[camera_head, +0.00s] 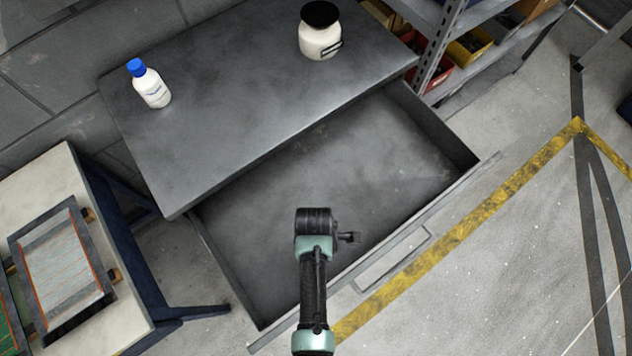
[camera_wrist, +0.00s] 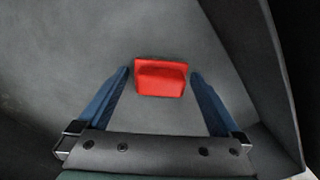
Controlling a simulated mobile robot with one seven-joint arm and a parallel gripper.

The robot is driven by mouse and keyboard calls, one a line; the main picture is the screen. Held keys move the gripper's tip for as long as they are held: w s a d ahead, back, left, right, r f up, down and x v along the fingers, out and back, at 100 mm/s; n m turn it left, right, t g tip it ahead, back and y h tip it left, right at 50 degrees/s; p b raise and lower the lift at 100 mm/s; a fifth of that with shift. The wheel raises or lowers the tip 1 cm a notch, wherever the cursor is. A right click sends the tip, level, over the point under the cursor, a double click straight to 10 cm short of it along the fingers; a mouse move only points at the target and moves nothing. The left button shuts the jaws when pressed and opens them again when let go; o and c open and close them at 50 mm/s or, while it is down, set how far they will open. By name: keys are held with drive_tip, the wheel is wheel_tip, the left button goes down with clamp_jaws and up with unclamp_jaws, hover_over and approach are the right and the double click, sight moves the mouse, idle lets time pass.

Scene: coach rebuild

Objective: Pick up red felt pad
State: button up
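The red felt pad (camera_wrist: 160,78) shows in the wrist view as a small red block on the grey drawer floor. It lies ahead of and between the two blue fingers of my gripper (camera_wrist: 160,76), which are spread apart with a gap on each side of it. I cannot tell how far above the floor the fingertips are. In the head view my arm reaches down over the open drawer (camera_head: 400,165), and the pad and the fingertips are hidden there.
The drawer's walls rise around its floor; one wall (camera_wrist: 255,70) is close on the right in the wrist view. A white bottle with a blue cap (camera_head: 152,88) and a white jar with a black lid (camera_head: 319,40) stand on the cabinet top (camera_head: 230,90). A workbench (camera_head: 55,180) stands left.

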drive_tip(key=c, duration=1.3)
drive_tip(key=shift+r+p, duration=0.4)
drive_tip(key=shift+r, duration=4.65)
drive_tip(key=o, duration=0.8)
drive_tip(key=c, duration=0.5)
